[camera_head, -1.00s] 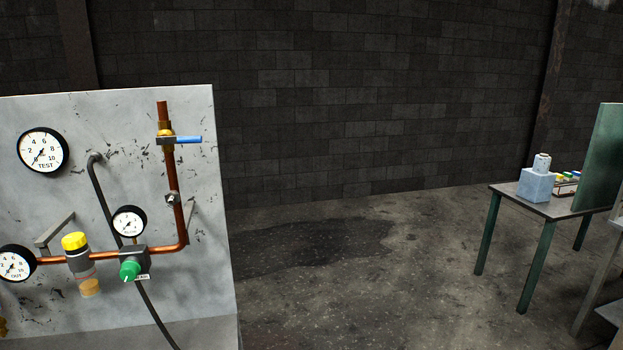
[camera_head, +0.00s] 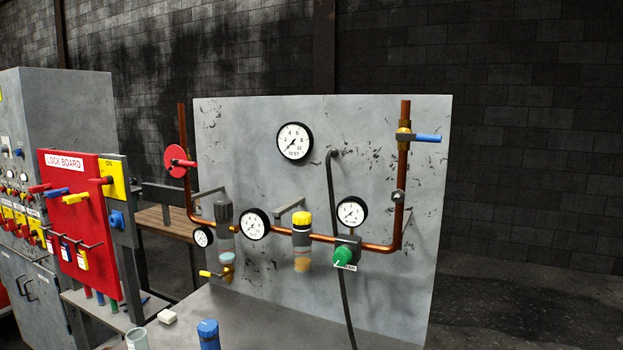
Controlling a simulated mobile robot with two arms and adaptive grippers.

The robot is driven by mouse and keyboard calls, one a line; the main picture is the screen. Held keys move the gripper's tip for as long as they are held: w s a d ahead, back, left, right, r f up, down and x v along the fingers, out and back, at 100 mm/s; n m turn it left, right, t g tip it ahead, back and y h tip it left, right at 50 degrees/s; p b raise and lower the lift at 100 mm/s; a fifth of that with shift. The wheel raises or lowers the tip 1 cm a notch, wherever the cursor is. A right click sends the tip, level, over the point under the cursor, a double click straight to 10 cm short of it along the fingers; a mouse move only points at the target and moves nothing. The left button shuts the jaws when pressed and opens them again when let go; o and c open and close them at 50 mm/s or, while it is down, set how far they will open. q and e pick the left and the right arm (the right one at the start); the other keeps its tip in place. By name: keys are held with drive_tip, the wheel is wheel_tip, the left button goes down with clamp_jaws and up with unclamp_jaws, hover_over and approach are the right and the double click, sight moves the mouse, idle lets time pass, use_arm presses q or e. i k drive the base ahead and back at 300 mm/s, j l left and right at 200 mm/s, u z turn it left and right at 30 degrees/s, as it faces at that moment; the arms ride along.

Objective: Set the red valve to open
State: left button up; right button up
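The red valve (camera_head: 180,161) is on the vertical copper pipe at the left side of the grey panel in the head view. It shows a round red disc and a short red handle or tag that sticks out to the right, roughly level. I cannot tell whether the disc is part of the valve or a cover on it. Neither of my grippers is in view, so nothing of mine is near the valve here.
A blue-handled valve (camera_head: 425,138) sits on the right pipe. A green knob (camera_head: 342,257) and gauges are on the panel (camera_head: 420,290). A red lock board (camera_head: 75,215) stands at the left, before a grey cabinet (camera_head: 75,110). A blue object (camera_head: 208,334) stands at the bench front.

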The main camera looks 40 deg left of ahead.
sight(179, 161)
drive_tip(key=u, duration=2)
drive_tip(key=i+j+u, duration=0.15)
drive_tip(key=i, duration=0.25)
drive_tip(key=j, duration=0.1)
